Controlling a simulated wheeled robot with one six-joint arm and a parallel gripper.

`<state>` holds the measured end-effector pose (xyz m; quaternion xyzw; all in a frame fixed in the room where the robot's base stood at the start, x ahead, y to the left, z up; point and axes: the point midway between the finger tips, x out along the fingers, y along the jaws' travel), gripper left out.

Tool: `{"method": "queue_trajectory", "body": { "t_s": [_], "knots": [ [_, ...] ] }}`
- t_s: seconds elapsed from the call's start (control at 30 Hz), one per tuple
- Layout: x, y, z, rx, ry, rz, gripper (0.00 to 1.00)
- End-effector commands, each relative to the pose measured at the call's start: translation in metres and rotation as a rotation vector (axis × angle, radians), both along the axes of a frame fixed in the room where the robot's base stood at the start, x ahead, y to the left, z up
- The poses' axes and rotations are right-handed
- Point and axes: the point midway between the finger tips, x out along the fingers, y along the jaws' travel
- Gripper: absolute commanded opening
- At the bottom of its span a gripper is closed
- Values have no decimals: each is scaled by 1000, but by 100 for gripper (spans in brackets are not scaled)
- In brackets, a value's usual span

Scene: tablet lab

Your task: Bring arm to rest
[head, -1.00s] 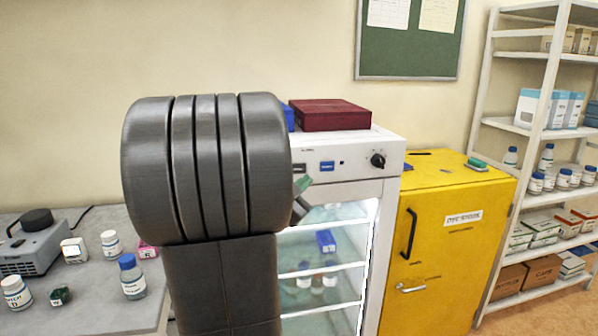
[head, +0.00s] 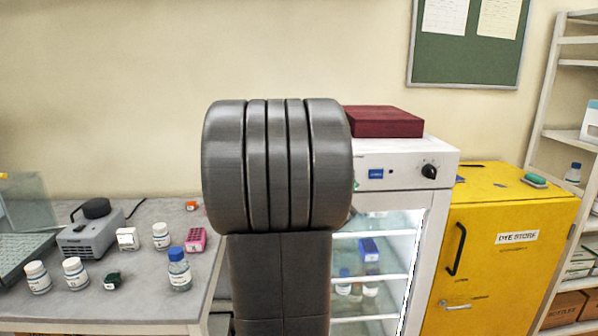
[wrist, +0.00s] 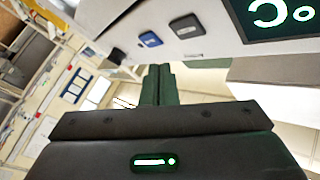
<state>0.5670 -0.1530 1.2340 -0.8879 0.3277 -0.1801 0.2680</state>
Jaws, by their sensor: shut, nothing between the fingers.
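My gripper's fingers (wrist: 158,85) show in the wrist view, pressed together with nothing between them. They point away past a white appliance front with a blue button (wrist: 150,39) and a black button (wrist: 185,26). I cannot tell how far the fingers are from that front. In the head view my grey arm stands in the middle of the picture and hides the gripper.
A white glass-door fridge (head: 437,158) is partly behind my arm, with a dark red box (head: 385,121) on top. A yellow cabinet (head: 500,255) and a shelf rack stand to the right. A grey bench (head: 135,300) with bottles is at left.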

Motion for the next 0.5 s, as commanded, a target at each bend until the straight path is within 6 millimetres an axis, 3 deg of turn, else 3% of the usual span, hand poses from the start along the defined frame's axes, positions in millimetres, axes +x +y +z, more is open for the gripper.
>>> {"method": "queue_trajectory", "body": {
  "t_s": [0.3, 0.5],
  "knots": [
    [-39, -1, 0, 0, -2, 0, 0],
    [-54, -2, 0, 0, -1, -1, 0]
  ]
}}
